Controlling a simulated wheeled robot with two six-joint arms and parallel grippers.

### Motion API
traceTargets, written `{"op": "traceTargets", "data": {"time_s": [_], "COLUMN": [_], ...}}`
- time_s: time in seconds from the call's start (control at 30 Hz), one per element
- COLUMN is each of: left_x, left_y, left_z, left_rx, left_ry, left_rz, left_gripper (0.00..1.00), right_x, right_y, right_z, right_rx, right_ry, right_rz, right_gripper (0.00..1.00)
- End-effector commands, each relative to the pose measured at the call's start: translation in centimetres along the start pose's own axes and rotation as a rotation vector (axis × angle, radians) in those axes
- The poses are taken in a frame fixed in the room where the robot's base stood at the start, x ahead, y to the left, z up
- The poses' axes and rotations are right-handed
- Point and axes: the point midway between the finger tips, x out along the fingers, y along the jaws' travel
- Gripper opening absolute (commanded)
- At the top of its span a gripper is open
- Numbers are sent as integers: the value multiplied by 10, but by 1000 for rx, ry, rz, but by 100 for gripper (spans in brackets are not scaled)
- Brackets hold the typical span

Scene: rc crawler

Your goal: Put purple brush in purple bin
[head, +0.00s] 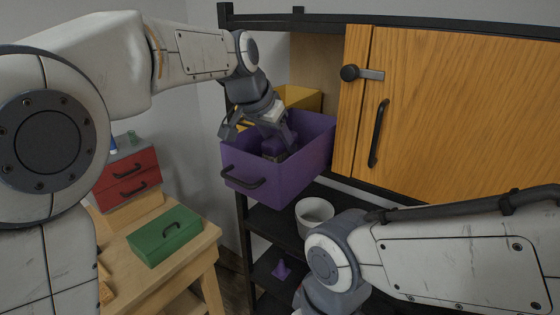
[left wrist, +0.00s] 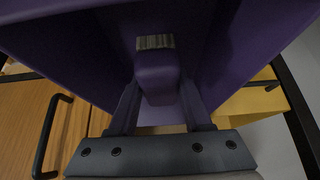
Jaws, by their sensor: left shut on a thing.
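The purple bin (head: 290,177), an open box with a black front handle, sits on the upper part of the black shelf. My left gripper (head: 279,141) reaches down into it from above. In the left wrist view, my left gripper (left wrist: 156,105) is shut on the purple brush (left wrist: 157,75), with its pale bristles pointing away from the gripper. The bin's purple walls (left wrist: 70,45) surround it there. In the head view the brush (head: 280,155) is partly hidden by the fingers and is inside the bin. Whether it touches the bin floor I cannot tell. My right gripper is out of view.
A yellow bin (head: 300,97) stands behind the purple bin. Wooden cabinet doors (head: 455,110) with black handles are to the right. A white bowl (head: 314,212) and a small purple object (head: 281,269) sit on lower shelves. A green box (head: 165,235) and red drawers (head: 128,180) are at left.

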Motion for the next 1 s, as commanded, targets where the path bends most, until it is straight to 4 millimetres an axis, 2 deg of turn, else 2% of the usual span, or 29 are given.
{"op": "traceTargets", "data": {"time_s": [0.33,0.77,0.8,0.83,0.87,1.0], "left_x": [35,42,41,41,41,41], "left_y": [-1,-1,-1,-1,-1,-1], "left_z": [23,27,27,26,26,26], "left_rx": [-2,-1,-1,-1,-1,-1], "left_ry": [-1,1,1,1,1,0], "left_rz": [0,-1,-1,-1,-1,-1], "left_gripper": [0,0,61,72,79,79], "right_x": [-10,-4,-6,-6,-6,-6], "right_y": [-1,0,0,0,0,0], "right_z": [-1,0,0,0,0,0], "right_rx": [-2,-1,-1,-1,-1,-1], "right_ry": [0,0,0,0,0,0], "right_rz": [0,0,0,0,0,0], "right_gripper": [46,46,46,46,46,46]}}
